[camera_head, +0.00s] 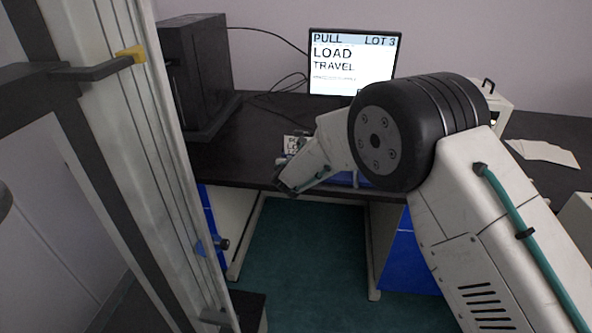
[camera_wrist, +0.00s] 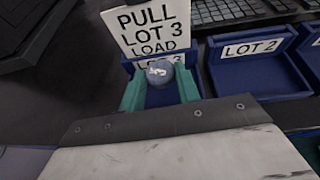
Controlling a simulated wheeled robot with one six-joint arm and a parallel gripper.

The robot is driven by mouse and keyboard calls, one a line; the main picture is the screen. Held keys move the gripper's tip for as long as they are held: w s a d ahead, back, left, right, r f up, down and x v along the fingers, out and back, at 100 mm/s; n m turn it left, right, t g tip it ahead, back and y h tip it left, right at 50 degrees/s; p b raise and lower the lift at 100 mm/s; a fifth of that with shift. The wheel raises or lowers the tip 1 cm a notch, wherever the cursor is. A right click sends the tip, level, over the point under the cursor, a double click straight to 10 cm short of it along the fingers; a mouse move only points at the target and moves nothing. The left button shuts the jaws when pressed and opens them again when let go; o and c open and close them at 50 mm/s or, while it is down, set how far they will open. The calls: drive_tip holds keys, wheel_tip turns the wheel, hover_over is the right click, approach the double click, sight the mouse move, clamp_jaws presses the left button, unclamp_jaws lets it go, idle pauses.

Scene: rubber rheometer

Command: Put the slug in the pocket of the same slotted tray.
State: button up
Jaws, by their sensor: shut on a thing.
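The slug (camera_wrist: 160,74) is a small round grey-blue piece with a white mark on top. My gripper (camera_wrist: 160,84) is shut on it, with a teal finger on either side. A blue tray (camera_wrist: 126,62) labelled LOT 3 lies just beyond and beneath the slug. A white card (camera_wrist: 150,25) reading PULL LOT 3 LOAD stands upright at this tray's back. The slug and fingers hide most of the tray's inside, and I cannot tell whether the slug touches its floor. In the head view my arm hides the slug.
A blue tray labelled LOT 2 (camera_wrist: 255,48) stands to the right, with another tray (camera_wrist: 313,45) beyond it. A keyboard (camera_wrist: 225,10) lies behind. A monitor (camera_head: 352,62) shows PULL LOT 3, LOAD, TRAVEL. A black machine (camera_head: 195,70) stands at the desk's left.

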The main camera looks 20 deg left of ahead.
drive_tip(key=shift+w+a+f, duration=0.2)
drive_tip(key=shift+w+a, duration=0.05)
drive_tip(key=shift+a, duration=0.1)
drive_tip(key=shift+f, duration=1.6)
drive_tip(key=shift+f, duration=0.1)
drive_tip(key=o, duration=1)
